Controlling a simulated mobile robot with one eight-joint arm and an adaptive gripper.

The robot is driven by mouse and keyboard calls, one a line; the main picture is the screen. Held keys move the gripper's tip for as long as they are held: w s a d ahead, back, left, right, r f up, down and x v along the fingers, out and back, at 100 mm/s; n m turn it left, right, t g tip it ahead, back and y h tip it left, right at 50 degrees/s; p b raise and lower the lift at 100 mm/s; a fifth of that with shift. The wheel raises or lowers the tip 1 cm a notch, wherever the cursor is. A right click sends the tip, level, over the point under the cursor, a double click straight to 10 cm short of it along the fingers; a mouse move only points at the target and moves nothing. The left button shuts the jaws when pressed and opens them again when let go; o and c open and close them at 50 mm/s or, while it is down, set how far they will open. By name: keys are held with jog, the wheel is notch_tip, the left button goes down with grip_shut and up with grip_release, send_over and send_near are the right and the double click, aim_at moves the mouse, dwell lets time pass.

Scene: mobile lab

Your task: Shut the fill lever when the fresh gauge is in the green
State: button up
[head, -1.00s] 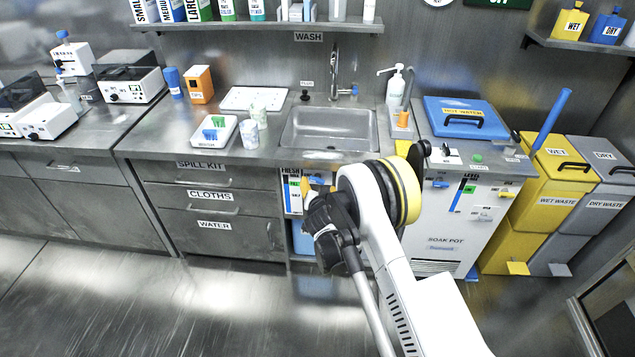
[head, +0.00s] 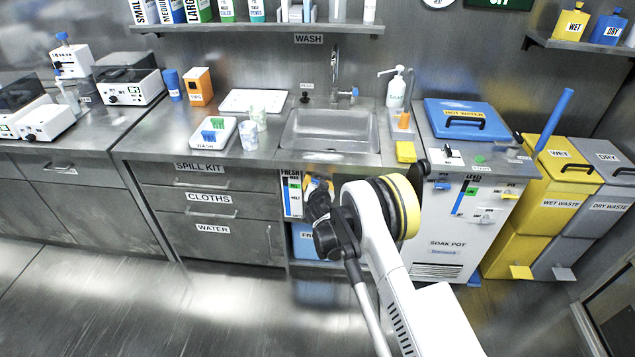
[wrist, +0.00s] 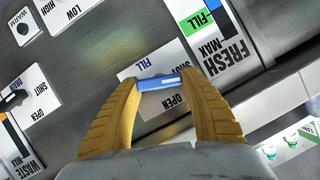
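The fill lever is a blue bar (wrist: 163,82) in front of a white FILL plate marked SHUT and OPEN. My gripper (wrist: 163,84) has its two yellow fingers at the bar's two ends, and they look closed onto it. The bar partly covers the plate's words, so its exact setting is hard to read. The fresh gauge (wrist: 218,42) is beside the plate in the wrist view, upside down, with a green FILL band. It also shows in the head view (head: 291,197). I cannot clearly read its level. In the head view my gripper (head: 318,187) is under the sink counter, partly hidden by my arm.
The waste gauge (wrist: 14,150) and another SHUT/OPEN plate (wrist: 32,98) are nearby on the panel. The sink (head: 330,130) is above. The soak pot cabinet (head: 455,235) stands close on the right, and drawers (head: 215,210) are on the left. The floor in front is clear.

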jog(key=shift+a+n+h, duration=0.15)
jog(key=shift+n+h, duration=0.55)
jog(key=shift+n, duration=0.7)
jog(key=o, duration=1.2)
jog(key=shift+s, duration=0.1)
jog(key=v, duration=1.1)
jog(key=shift+s+a+r, duration=0.15)
jog(key=shift+s+r, duration=0.15)
jog(key=shift+r, duration=0.05)
